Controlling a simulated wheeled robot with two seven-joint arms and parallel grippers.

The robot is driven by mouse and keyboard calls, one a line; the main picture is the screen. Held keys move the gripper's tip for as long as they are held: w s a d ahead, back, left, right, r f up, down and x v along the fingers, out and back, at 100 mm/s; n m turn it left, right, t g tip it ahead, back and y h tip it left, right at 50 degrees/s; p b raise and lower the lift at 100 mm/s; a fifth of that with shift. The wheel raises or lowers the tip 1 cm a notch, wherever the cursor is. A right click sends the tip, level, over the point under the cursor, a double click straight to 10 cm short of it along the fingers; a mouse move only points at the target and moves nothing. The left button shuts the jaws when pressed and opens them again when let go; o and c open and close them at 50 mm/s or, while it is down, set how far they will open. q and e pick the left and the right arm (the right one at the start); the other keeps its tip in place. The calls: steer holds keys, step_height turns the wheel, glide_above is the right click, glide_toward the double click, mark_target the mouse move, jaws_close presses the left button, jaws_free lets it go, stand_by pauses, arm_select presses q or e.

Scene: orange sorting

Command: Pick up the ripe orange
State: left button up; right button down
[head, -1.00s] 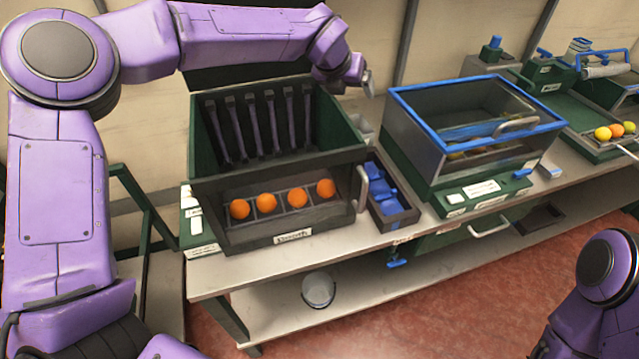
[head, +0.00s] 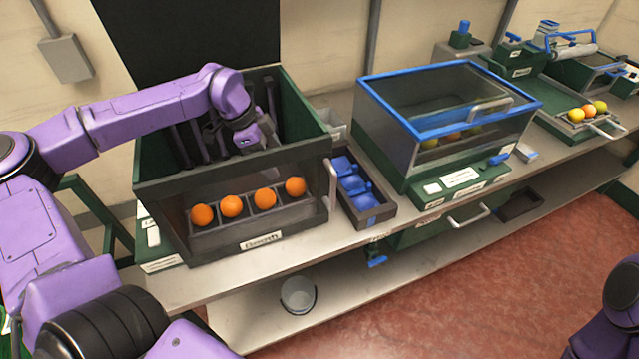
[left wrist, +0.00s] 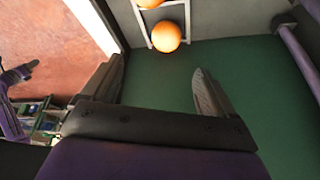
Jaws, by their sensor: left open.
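Several orange fruits sit in a row in the compartments of a rack behind the clear front of a dark green bin; the leftmost is the orange (head: 202,215), the rightmost another orange (head: 295,187). All look alike in colour. My left gripper (head: 262,138) reaches down inside the bin (head: 160,190), behind the right end of the row. In the left wrist view my left gripper (left wrist: 160,78) is open and empty, with an orange (left wrist: 166,36) ahead of its fingers, apart from them. My right gripper's jaws are not clear; what seems my right arm (left wrist: 12,120) shows at the left edge.
A tray of blue items (head: 390,210) stands right of the bin. A blue-rimmed clear case (head: 400,150) holding fruit stands beyond. Farther right, a small tray (head: 570,124) holds an orange between yellow fruits. Dark uprights (head: 185,145) stand inside the bin's back.

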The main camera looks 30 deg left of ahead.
arm_select(q)
steer(key=shift+n, duration=0.3)
steer(key=p+x, duration=0.2)
steer(key=x, duration=0.5)
steer(key=shift+w+f, duration=0.1)
steer(key=shift+f, duration=0.3)
steer(key=f, duration=0.1)
steer(key=w+f, duration=0.1)
steer(key=w+d+f, duration=0.1)
steer(key=f, duration=0.1)
steer(key=shift+w, duration=0.1)
steer(key=shift+f, duration=0.15)
steer(key=shift+s+r, duration=0.25)
steer(key=shift+s, duration=0.05)
steer(key=c, duration=1.2)
arm_select(e)
steer(key=shift+w+a+r, duration=0.15)
steer(key=shift+w+r, duration=0.8)
steer(key=shift+r, duration=0.05)
